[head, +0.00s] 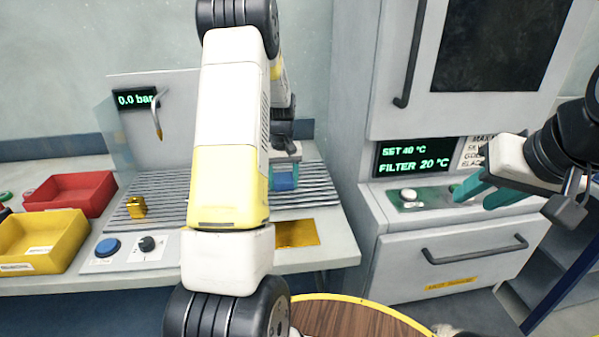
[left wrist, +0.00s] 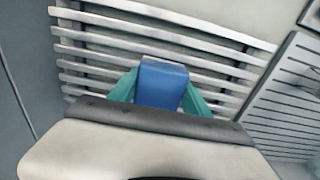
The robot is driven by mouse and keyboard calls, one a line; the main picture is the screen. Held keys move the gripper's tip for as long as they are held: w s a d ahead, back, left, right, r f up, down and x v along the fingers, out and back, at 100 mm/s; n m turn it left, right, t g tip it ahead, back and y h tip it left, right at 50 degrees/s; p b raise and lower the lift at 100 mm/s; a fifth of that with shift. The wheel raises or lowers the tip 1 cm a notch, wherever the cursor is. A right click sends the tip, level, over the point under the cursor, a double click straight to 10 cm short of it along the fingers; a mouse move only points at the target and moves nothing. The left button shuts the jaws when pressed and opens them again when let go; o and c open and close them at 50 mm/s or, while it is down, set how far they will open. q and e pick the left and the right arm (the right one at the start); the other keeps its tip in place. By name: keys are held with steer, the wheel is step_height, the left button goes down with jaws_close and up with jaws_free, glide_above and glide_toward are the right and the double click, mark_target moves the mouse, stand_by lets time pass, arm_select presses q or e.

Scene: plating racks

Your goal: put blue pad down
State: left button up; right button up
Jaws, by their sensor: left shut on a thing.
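The blue pad (left wrist: 161,85) is held between the teal fingers of my left gripper (left wrist: 160,92) in the left wrist view, over the grey slatted rack. In the head view the blue pad (head: 285,177) shows just right of my left arm, with my left gripper (head: 285,172) around it, over the right part of the slatted rack (head: 305,197). I cannot tell whether the pad touches the slats. My right gripper (head: 468,193) is at the right, its teal fingers apart and empty, in front of the oven's control panel.
A red bin (head: 75,192) and a yellow bin (head: 40,240) stand at the left. A small brass block (head: 136,207) sits on the slats. A blue button (head: 107,247) and a black knob (head: 147,243) are on the front panel. A grey oven cabinet (head: 450,265) stands at the right.

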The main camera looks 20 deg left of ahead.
mark_target(283, 177)
arm_select(q)
steer(key=o, duration=1.3)
steer(key=shift+s+d+f, duration=0.1)
steer(key=shift+s+f, duration=0.15)
steer(key=shift+f, duration=0.35)
steer(key=shift+a, duration=0.25)
step_height(283, 177, up, 14)
steer(key=f, duration=0.1)
steer(key=s+d+r+m+t, duration=0.1)
steer(key=s+d+r+t, duration=0.1)
steer(key=s+d+r, duration=0.5)
steer(key=s+d+r+m+t, duration=0.1)
steer(key=s+d, duration=0.1)
steer(key=s, duration=0.4)
steer(key=s+d+r+m+t+h, duration=0.1)
steer(key=s+d+r+m, duration=0.1)
steer(key=s, duration=0.4)
steer(key=s+d+r+m+t+h, duration=0.1)
steer(key=s+d+r+t, duration=0.1)
steer(key=s, duration=0.5)
steer(key=shift+d+r+m, duration=0.25)
steer(key=shift+d+m, duration=0.15)
steer(key=shift+d, duration=0.5)
